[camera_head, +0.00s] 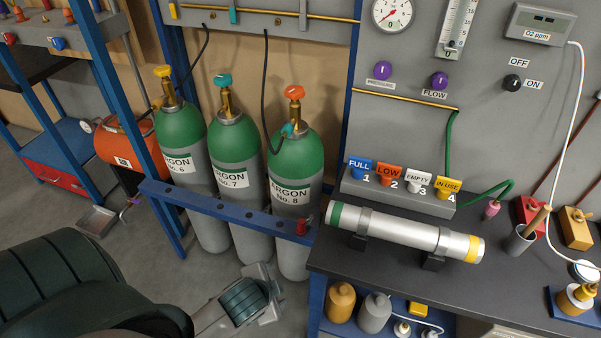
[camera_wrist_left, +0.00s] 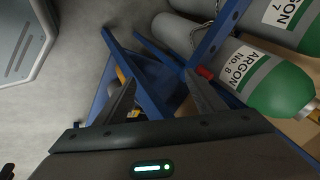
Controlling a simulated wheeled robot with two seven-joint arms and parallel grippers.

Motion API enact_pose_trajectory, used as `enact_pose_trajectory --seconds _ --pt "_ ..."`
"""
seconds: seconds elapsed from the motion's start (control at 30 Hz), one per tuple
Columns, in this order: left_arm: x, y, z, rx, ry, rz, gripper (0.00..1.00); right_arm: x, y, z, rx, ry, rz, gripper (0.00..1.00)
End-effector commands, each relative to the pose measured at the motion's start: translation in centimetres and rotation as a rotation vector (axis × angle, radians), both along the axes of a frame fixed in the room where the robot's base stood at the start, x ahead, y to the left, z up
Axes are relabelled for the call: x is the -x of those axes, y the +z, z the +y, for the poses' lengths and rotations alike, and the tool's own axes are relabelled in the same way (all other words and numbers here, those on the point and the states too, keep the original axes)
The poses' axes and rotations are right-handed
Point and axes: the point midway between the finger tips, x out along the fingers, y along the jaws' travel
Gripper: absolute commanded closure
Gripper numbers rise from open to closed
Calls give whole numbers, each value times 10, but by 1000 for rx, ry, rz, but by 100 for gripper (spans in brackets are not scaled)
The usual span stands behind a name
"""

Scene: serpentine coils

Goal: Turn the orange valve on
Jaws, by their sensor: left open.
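The orange valve (camera_head: 295,91) is a handle on the brass neck of the green-topped grey cylinder labelled ARGON No. 8 (camera_head: 296,160). That cylinder stands upright at the right end of a row of three. My left gripper (camera_head: 270,292) is low in front of the cylinders, well below the orange valve and apart from it. In the left wrist view its two fingers (camera_wrist_left: 160,82) are spread with nothing held between them. Cylinder No. 8 (camera_wrist_left: 255,78) shows there to the right of the fingers; its orange handle cannot be made out. My right gripper is out of view.
Cylinders No. 6 (camera_head: 180,140), with a yellow valve, and No. 7 (camera_head: 232,150), with a teal valve, stand alongside. A blue rail (camera_head: 225,208) crosses in front of them. A dark bench (camera_head: 470,262) with a silver tube (camera_head: 400,232) is on the right.

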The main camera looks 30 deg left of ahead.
Motion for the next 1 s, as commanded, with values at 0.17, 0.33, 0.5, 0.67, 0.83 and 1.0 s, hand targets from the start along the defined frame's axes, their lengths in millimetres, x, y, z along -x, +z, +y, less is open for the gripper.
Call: enact_pose_trajectory --seconds 0.17,0.33,0.5,0.67,0.83,1.0 --pt "-41 39 25 -195 -172 -85 37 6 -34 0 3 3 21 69" --pt "-86 73 52 -433 -355 -161 37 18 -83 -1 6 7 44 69" --pt "-138 112 82 -744 -560 -226 37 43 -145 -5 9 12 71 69" --pt "-181 152 108 -1055 -733 -256 37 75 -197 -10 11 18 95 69" --pt "-221 198 135 -1401 -895 -251 37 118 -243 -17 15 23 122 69" --pt "-251 241 159 -1736 -1030 -201 37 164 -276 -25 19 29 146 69"
